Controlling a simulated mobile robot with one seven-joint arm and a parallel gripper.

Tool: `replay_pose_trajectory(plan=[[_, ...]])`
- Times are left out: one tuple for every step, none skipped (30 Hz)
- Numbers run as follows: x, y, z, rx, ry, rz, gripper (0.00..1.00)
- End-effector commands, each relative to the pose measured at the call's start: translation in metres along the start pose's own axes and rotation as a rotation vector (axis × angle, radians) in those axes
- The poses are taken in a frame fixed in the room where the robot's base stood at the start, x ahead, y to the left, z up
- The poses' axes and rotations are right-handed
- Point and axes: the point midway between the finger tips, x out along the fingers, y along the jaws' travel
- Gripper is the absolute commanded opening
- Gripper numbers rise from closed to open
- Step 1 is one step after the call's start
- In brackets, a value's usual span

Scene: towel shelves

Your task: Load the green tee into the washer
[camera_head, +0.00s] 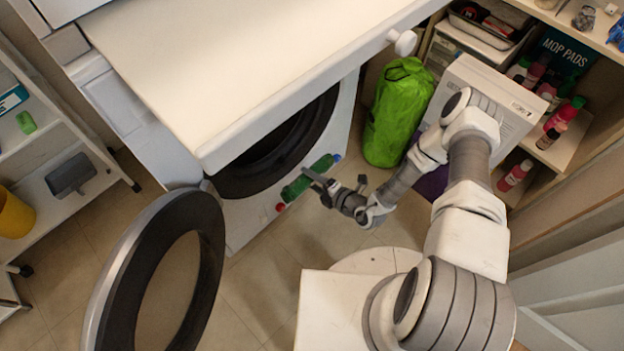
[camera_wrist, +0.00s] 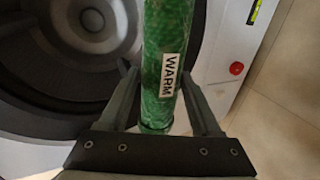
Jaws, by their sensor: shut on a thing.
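The green tee (camera_head: 311,178) is a tight green roll with a white label reading "WARM", seen closely in the wrist view (camera_wrist: 158,60). My gripper (camera_head: 326,188) is shut on the roll near one end, with a finger on each side in the wrist view (camera_wrist: 160,85). The roll is outside the washer (camera_head: 345,108), in front of the lower right of its round dark opening (camera_head: 275,158). The washer door (camera_head: 208,245) stands wide open to the left. In the wrist view the drum (camera_wrist: 75,35) shows left of the roll and looks empty where visible.
A cream countertop (camera_head: 240,55) overhangs the washer. A red button (camera_wrist: 236,68) sits on the washer front. A bright green bag (camera_head: 398,115) stands right of the washer, near shelves of bottles. A white rack (camera_head: 75,210) stands at left. The floor between is clear.

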Motion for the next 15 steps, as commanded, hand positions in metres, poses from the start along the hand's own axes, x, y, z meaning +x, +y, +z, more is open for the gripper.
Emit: replay_pose_trajectory(plan=[[0.005,0.002,-0.001,-0.003,0.002,0.003,0.00],[0.008,0.003,-0.001,-0.003,0.002,0.003,0.00],[0.013,0.005,0.000,-0.003,0.001,0.002,0.00],[0.016,0.006,-0.001,-0.003,0.001,0.002,0.00],[0.019,0.008,-0.001,-0.003,0.002,0.003,0.00],[0.024,0.009,-0.001,-0.004,0.002,0.002,0.00],[0.028,0.011,0.000,-0.004,0.002,0.002,0.00],[0.031,0.012,0.000,-0.004,0.001,0.002,0.00],[0.035,0.014,-0.001,-0.004,0.002,0.003,0.00],[0.038,0.015,-0.001,-0.003,0.002,0.003,0.00],[0.042,0.017,0.000,-0.003,0.001,0.003,0.00],[0.046,0.019,0.000,-0.003,0.001,0.002,0.00],[0.050,0.020,0.000,-0.003,0.002,0.002,0.00],[0.053,0.021,-0.001,-0.004,0.002,0.002,0.00],[0.058,0.023,-0.001,-0.003,0.002,0.002,0.00]])
